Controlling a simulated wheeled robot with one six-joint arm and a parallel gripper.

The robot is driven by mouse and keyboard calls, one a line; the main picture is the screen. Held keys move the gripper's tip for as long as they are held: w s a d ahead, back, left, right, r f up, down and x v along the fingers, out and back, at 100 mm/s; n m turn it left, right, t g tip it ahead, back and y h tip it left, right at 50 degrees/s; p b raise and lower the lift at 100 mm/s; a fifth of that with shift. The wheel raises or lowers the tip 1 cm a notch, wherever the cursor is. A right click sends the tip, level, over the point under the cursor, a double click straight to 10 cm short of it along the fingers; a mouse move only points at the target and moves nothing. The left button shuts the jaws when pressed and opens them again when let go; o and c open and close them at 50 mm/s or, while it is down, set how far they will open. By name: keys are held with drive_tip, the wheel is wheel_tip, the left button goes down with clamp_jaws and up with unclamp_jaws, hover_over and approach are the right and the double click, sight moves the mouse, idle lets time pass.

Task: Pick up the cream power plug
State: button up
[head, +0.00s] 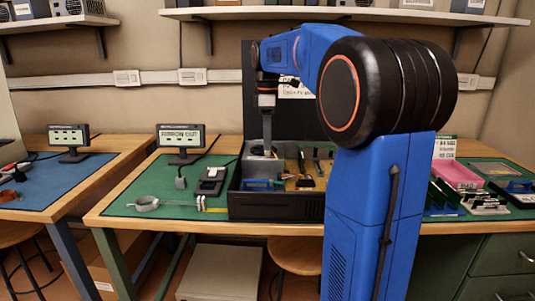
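My gripper (267,148) points down over the left part of a black open-topped case (275,207) on the workbench. Its fingertips are small and partly lost against the grey items inside, so whether it is open, shut or holding anything is unclear. I cannot pick out a cream power plug with certainty. Small mixed parts lie in the case, but they are too small to name, and its right part is hidden behind my arm.
A grey plug-like piece (180,182) on a cable, a dark device (211,181), a metal ring clamp (146,203) and a small display (181,137) sit left of the case. Shelves (350,14) hang above.

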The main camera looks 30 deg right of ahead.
sight(268, 152)
drive_tip(key=shift+f, duration=1.35)
drive_tip(key=shift+c, duration=0.3)
clamp_jaws()
drive_tip(key=shift+r, duration=0.15)
